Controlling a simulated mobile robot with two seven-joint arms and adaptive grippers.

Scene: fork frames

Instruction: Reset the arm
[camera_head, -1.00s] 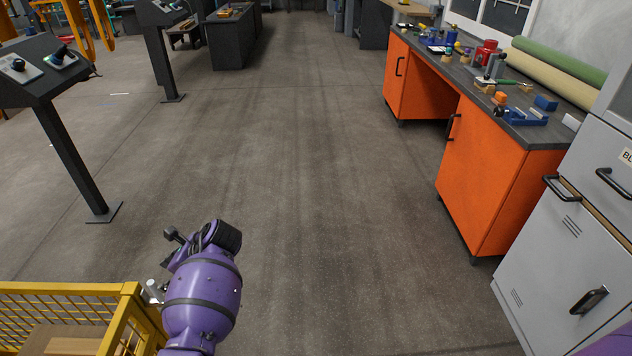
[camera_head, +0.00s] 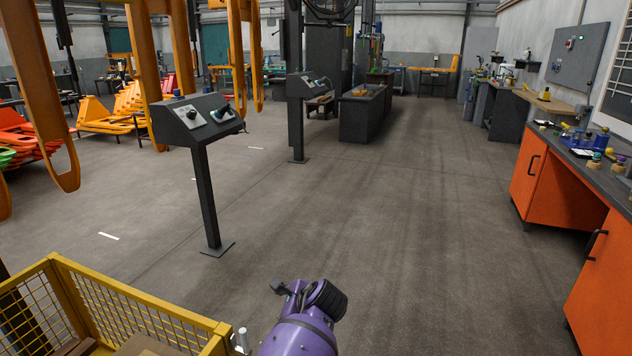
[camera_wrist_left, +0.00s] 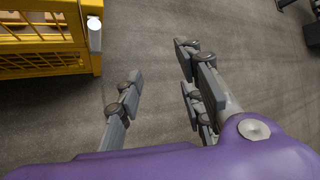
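My left arm's purple wrist shows at the bottom middle of the head view, with part of the left gripper (camera_head: 282,288) visible as a small grey finger. In the left wrist view the gripper (camera_wrist_left: 160,97) has its grey fingers spread apart with bare floor between them. It is open and empty. My right arm and gripper are not in view.
A yellow mesh crate (camera_head: 145,305) stands close to the left of my left arm. A control pedestal (camera_head: 205,185) stands ahead. An orange workbench (camera_head: 555,185) lines the right. The grey floor (camera_head: 400,230) between them is clear.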

